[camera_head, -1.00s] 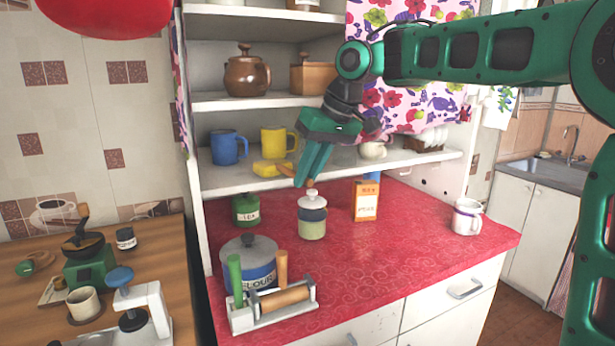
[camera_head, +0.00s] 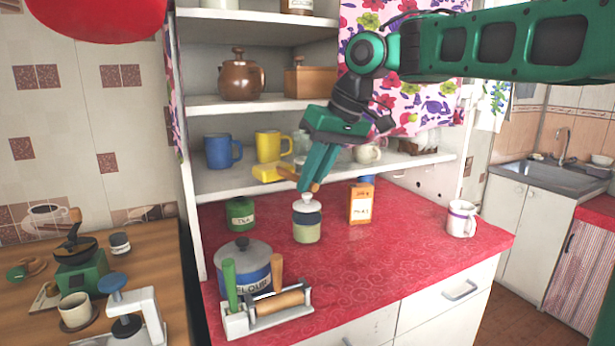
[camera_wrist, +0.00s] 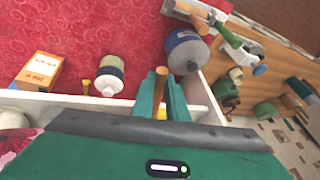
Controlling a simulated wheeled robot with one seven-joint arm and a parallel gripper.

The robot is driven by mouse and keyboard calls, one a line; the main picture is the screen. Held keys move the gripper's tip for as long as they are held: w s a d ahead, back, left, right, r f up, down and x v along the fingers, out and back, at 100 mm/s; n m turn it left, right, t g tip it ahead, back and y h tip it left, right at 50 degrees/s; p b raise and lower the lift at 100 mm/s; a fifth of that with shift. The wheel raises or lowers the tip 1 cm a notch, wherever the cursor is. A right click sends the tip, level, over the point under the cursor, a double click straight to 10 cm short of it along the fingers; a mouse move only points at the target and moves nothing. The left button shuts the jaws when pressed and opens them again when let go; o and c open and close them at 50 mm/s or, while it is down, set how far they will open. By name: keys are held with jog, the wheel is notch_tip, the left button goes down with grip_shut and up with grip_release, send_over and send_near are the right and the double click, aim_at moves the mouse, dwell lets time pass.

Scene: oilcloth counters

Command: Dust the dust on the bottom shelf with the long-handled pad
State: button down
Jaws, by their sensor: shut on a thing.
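The long-handled pad has a yellow head (camera_head: 270,173) at the front part of the bottom shelf (camera_head: 228,185), before the yellow mug (camera_head: 272,146). I cannot tell whether the head touches the shelf. My gripper (camera_head: 309,186) points down at the shelf's front edge and is shut on the pad's wooden handle (camera_head: 288,174). In the wrist view the handle's brown end (camera_wrist: 161,75) sticks out past the fingers (camera_wrist: 160,98). The pad's head is mostly hidden there. I cannot make out the dust on the shelf.
A blue mug (camera_head: 222,150) stands left of the yellow mug, with glass and a white cup (camera_head: 367,153) to the right. Below, a lidded jar (camera_head: 306,222) stands under my gripper, beside an orange carton (camera_head: 361,203).

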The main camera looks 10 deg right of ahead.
jog(key=s+d, duration=0.2)
jog(key=s, duration=0.6)
jog(key=shift+s+d, duration=0.25)
jog(key=shift+s, duration=0.15)
